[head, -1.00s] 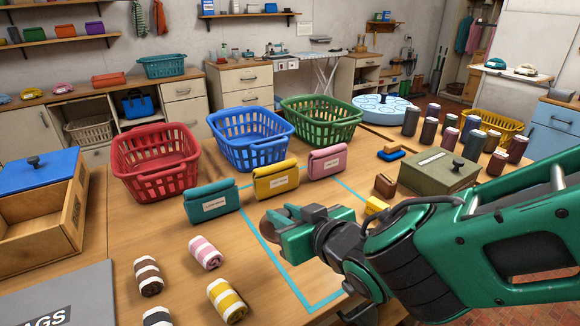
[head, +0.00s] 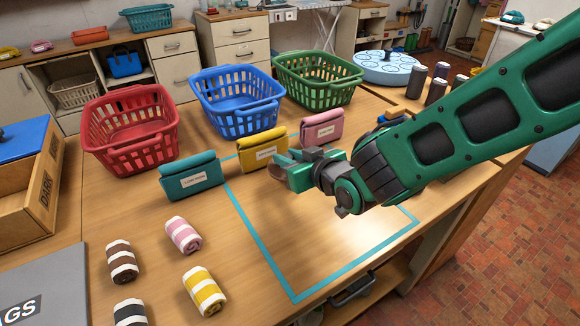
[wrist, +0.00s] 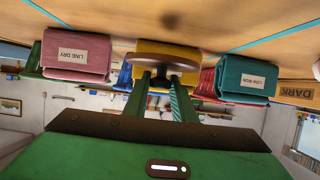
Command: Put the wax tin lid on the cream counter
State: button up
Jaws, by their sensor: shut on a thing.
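My gripper (head: 284,167) is shut on a round brown disc, seemingly the wax tin lid, (wrist: 163,62) and holds it above the wooden table near the taped outline. In the wrist view the gripper (wrist: 160,78) has its two fingers against the disc's near side. In the head view only a sliver of the lid (head: 273,172) shows beside the fingers. A pale cream-topped counter (head: 540,36) stands at the far upper right, partly cut off by the frame; I cannot tell for sure that it is the cream counter named.
Teal (head: 190,178), yellow (head: 262,154) and pink (head: 322,128) pouches stand just behind my gripper. Red, blue and green baskets are behind them. Several rolled cloths lie front left. The teal-taped area (head: 330,235) is bare. Brick floor (head: 500,220) lies open at right.

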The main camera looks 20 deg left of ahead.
jog(key=shift+w+a+f, duration=0.1)
jog(key=shift+w+f, duration=0.25)
jog(key=shift+w, duration=0.2)
jog(key=shift+w+a+f, duration=0.1)
jog(key=shift+w+f, duration=0.25)
jog(key=shift+w, duration=0.2)
jog(key=shift+f, duration=2)
jog(key=o, duration=1)
